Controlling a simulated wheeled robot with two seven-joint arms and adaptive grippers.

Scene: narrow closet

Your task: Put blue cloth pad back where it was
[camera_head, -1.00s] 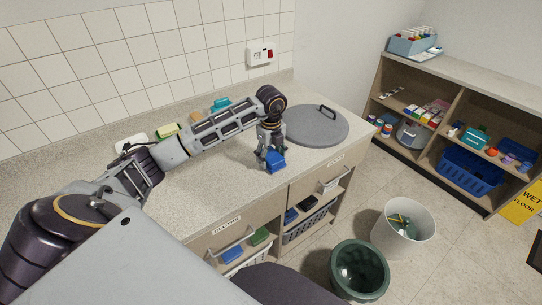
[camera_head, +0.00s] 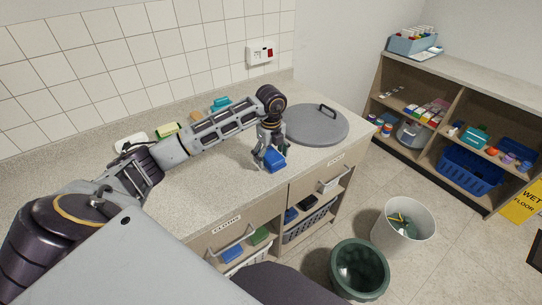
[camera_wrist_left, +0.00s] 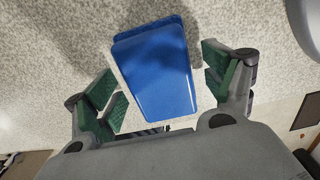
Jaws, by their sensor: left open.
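The blue cloth pad (camera_head: 275,160) lies on the speckled countertop near its front edge, below my left gripper. My left gripper (camera_head: 270,158) points down over it with its fingers spread. In the left wrist view the pad (camera_wrist_left: 155,70) sits between the open green-padded fingers (camera_wrist_left: 165,88), with a gap on each side. The pad looks like a folded or stacked rectangle with rounded corners. My right gripper is not in view.
A round grey lid (camera_head: 318,126) with a black handle lies on the counter just right of the gripper. Drawers and open shelves (camera_head: 235,240) with cloths are below the counter front. A white bin (camera_head: 405,235) and green bin (camera_head: 360,270) stand on the floor.

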